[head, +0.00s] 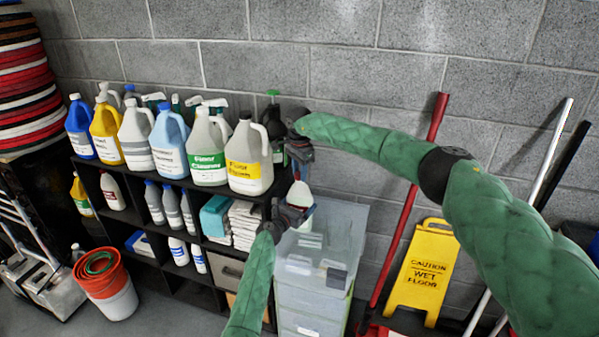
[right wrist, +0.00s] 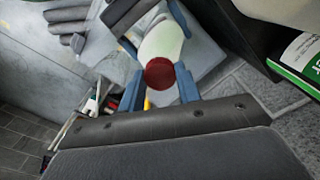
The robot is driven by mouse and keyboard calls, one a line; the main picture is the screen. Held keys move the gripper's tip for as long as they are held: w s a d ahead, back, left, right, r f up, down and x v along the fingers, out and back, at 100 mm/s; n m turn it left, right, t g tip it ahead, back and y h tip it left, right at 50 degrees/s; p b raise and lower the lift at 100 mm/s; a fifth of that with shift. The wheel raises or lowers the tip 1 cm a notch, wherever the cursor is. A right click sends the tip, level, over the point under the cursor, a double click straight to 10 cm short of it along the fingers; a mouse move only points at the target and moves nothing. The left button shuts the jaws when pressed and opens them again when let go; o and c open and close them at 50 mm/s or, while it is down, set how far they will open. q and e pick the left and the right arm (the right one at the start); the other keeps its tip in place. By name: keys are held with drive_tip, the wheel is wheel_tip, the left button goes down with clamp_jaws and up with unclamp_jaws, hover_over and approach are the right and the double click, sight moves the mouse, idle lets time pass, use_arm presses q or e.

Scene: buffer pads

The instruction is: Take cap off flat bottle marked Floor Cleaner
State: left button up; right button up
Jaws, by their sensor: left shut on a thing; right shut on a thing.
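A small pale bottle (head: 300,194) is held upright or nearly so in front of the shelf; it also shows in the right wrist view (right wrist: 163,46). Its label cannot be read. My left gripper (head: 297,211) is shut on the bottle. My right gripper (head: 301,154) is above the bottle. In the right wrist view, a dark red cap (right wrist: 160,74) sits between the blue fingers of my right gripper (right wrist: 159,88), which is shut on it. The bottle is right behind the cap there. I cannot tell whether the cap touches the bottle's neck.
Several large jugs, among them one with a yellow label (head: 249,158), stand on the black shelf (head: 90,172). A clear drawer unit (head: 325,245) stands below my grippers. A yellow wet floor sign (head: 421,270) and a red pole (head: 407,205) are to the right. An orange bucket (head: 109,287) is at left.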

use_arm(q)
drive_tip(key=shift+f, duration=0.1)
use_arm(e)
drive_tip(key=n, duration=0.6)
drive_tip(key=shift+r, duration=0.45)
drive_tip(key=shift+r, duration=0.4)
drive_tip(key=shift+r, duration=0.3)
idle(0.4)
drive_tip(key=shift+r, duration=2)
use_arm(q)
drive_tip(key=o, duration=1.6)
drive_tip(key=shift+o, duration=0.2)
